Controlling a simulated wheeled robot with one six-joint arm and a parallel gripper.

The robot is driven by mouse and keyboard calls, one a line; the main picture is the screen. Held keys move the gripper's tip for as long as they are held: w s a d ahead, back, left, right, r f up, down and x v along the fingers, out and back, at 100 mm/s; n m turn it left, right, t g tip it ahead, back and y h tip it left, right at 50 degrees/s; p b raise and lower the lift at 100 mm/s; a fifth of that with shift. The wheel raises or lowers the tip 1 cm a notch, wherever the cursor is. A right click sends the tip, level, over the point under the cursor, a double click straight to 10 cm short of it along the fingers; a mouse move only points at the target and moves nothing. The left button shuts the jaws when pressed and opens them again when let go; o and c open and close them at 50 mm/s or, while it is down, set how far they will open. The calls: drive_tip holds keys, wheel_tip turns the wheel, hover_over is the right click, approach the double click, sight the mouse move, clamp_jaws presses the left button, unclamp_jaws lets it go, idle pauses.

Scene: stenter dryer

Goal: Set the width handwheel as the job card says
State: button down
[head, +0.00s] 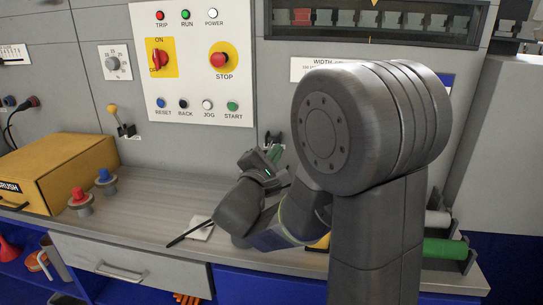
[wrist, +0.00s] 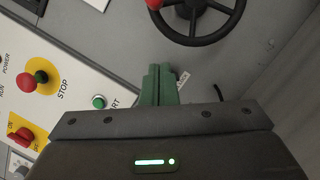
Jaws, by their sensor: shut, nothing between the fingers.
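The width handwheel (wrist: 197,40) is a dark spoked wheel at the top of the wrist view, cut off by the frame edge. A red knob (wrist: 154,4) shows at its upper left. In the head view my arm hides the wheel; a white plate (head: 312,66) lettered "WIDTH" shows on the panel. My gripper (wrist: 160,72) has green fingers, closed together and empty. In the wrist picture they lie below the wheel, apart from it. My gripper also shows in the head view (head: 273,153), in front of the panel. I cannot identify the job card or read its setting.
The control panel (head: 190,92) has a red stop button (head: 219,60) and several other buttons. A yellow box (head: 62,170) and red and blue knobbed pieces stand on the bench at left. A dark rod and a pale piece (head: 201,228) lie on the bench (head: 150,205).

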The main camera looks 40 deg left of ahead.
drive_tip(key=w+d+r+p, duration=0.1)
drive_tip(key=w+r, duration=0.2)
drive_tip(key=w, duration=0.3)
drive_tip(key=shift+w+d+r, duration=0.2)
drive_tip(key=shift+w+d, duration=0.1)
drive_tip(key=shift+w+d+r+m+b, duration=0.2)
drive_tip(key=shift+d+r+m+b, duration=0.35)
drive_tip(key=shift+m+b, duration=0.25)
drive_tip(key=shift+a+f, duration=0.1)
drive_tip(key=shift+a, duration=0.05)
